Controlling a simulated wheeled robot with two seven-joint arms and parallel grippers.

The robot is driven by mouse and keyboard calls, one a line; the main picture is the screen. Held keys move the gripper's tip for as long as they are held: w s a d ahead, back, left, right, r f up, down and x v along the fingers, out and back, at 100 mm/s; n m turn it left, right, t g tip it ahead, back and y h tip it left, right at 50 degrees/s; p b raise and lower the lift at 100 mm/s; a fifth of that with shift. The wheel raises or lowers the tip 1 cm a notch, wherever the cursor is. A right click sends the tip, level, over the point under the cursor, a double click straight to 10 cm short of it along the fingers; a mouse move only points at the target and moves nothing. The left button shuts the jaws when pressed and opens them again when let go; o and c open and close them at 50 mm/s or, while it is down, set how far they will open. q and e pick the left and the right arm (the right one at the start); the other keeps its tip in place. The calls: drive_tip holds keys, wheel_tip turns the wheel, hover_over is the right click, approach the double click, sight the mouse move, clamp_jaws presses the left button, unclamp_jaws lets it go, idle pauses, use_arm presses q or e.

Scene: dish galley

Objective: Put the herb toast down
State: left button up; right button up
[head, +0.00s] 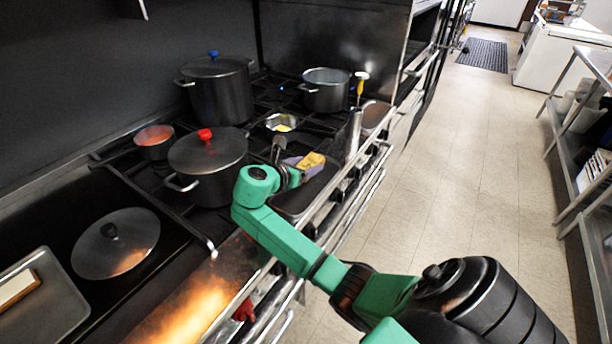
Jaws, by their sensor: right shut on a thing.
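My right arm comes in from the lower right, and its gripper (300,172) is over the front edge of the stove. It is shut on the herb toast (312,160), a small yellow-brown piece showing just beyond the wrist. A purple patch shows beside the toast; I cannot tell what it is. A dark flat tray or griddle (292,204) lies below the gripper; I cannot tell whether the toast touches it. The fingers are mostly hidden by the wrist. My left gripper is not in view.
A dark pot with a red-knobbed lid (208,150) stands left of the gripper. A blue-knobbed pot (215,88), an open pot (326,90) and a small pan (283,122) stand behind. A loose lid (116,243) lies at left.

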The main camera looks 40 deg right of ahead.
wheel_tip(320, 180, down, 4)
drive_tip(key=shift+f, duration=0.1)
drive_tip(key=o, duration=1.2)
drive_tip(key=shift+s, duration=0.1)
drive_tip(key=b+v, duration=0.1)
drive_tip(key=v, duration=1.1)
drive_tip(key=shift+a+b, duration=0.1)
drive_tip(key=shift+b, duration=0.25)
